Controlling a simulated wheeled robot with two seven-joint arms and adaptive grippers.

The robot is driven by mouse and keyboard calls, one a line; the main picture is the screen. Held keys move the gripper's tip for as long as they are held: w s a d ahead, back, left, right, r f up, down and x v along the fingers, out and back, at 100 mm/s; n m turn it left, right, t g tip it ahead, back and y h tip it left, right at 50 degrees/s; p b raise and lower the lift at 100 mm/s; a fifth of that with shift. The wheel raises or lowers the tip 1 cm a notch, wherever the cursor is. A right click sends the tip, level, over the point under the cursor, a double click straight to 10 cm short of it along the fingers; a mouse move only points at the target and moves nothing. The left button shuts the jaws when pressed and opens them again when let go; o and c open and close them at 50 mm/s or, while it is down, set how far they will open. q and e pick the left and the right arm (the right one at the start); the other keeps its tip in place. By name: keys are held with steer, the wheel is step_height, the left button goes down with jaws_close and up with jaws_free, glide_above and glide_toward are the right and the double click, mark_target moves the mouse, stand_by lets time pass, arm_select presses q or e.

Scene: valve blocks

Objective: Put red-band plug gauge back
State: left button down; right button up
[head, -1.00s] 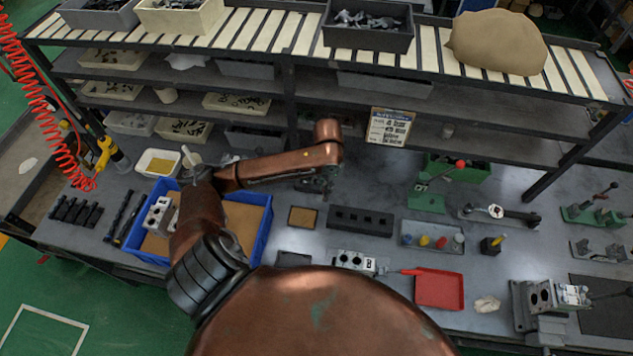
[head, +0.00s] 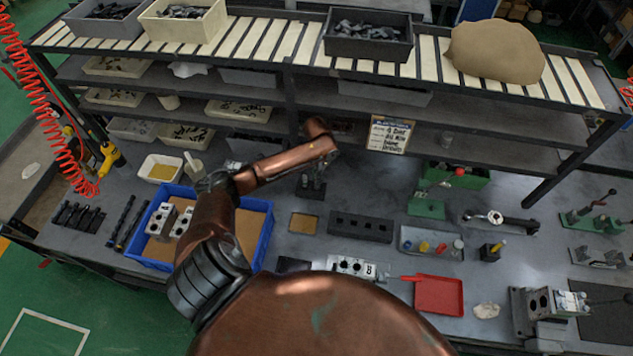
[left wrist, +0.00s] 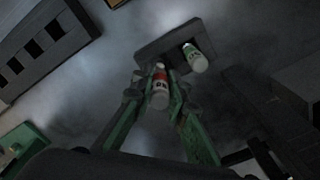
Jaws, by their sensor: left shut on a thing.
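The red-band plug gauge (left wrist: 160,88) is white with a red band and sits between the green fingers of my left gripper (left wrist: 158,82), which is shut on it. Just beyond it in the left wrist view is a small dark gauge rack (left wrist: 172,40). A green-band plug gauge (left wrist: 197,60) is at the rack's right part. The held gauge is close to the rack's near edge; I cannot tell whether they touch. My right gripper is not in view.
A dark block with square holes (head: 361,227) lies right of the gripper. A blue tray (head: 262,238) with valve blocks stands left. Shelves (head: 465,128) rise behind the bench.

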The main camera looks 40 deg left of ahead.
arm_select(q)
steer(key=shift+w+a+f, duration=0.3)
steer(key=shift+w+f, duration=0.05)
steer(key=shift+f, duration=1.65)
steer(key=shift+f, duration=0.1)
steer(key=c, duration=1.9)
jaws_free()
step_height(320, 180, up, 12)
steer(key=shift+d+r, duration=0.1)
